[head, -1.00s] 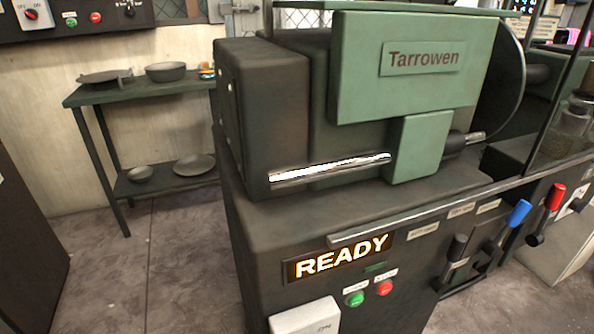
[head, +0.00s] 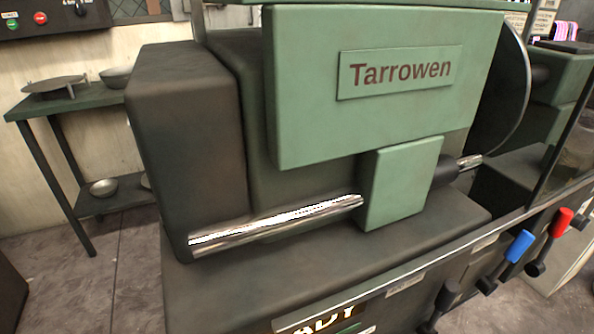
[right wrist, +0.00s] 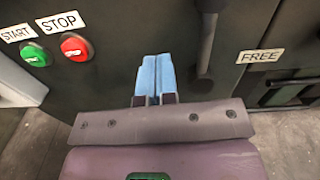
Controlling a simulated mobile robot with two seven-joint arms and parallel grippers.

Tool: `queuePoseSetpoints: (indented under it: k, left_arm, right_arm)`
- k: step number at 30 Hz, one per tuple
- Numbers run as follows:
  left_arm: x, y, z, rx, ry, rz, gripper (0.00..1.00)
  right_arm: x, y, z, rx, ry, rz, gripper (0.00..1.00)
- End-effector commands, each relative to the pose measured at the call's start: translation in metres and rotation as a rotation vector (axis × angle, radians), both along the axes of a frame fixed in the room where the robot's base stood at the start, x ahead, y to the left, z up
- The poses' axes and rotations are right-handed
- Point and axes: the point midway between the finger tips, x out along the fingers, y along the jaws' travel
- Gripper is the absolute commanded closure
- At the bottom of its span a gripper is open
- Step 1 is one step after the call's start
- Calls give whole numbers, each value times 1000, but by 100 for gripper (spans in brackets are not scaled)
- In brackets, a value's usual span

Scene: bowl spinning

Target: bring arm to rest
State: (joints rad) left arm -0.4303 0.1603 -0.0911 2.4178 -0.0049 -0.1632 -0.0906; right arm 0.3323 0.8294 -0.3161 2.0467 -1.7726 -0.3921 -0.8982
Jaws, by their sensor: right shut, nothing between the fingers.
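My right gripper (right wrist: 153,70) shows in the right wrist view, with its two blue fingers pressed together and nothing between them. It is in front of the dark machine front, right of the red STOP button (right wrist: 76,46) and green START button (right wrist: 36,54). A dark lever (right wrist: 207,45) hangs just right of the fingertips; I cannot tell the exact gap. Neither gripper shows in the head view, and my left gripper is not in view. The head view shows the green and dark Tarrowen machine (head: 385,95) with a shiny metal bar (head: 275,225).
A blue-handled lever (head: 519,246) and a red-handled lever (head: 562,220) stand at the machine's right front. A FREE label (right wrist: 261,55) is on the panel. A side table (head: 62,104) with pans and bowls stands at the left. Floor (head: 90,285) at lower left is clear.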

Motion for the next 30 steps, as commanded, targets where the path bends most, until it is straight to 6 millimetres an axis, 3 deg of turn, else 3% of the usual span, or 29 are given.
queuePoseSetpoints:
  k: [7,14,20,30]
  left_arm:
    - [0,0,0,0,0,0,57]
    - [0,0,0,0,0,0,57]
    - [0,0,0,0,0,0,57]
    - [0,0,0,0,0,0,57]
  right_arm:
    - [5,-21,7,-109,-12,59,100]
    - [-23,-33,-7,116,191,2,100]
    - [-56,-43,-21,379,415,-77,100]
    - [-144,-55,-34,1039,899,-336,100]
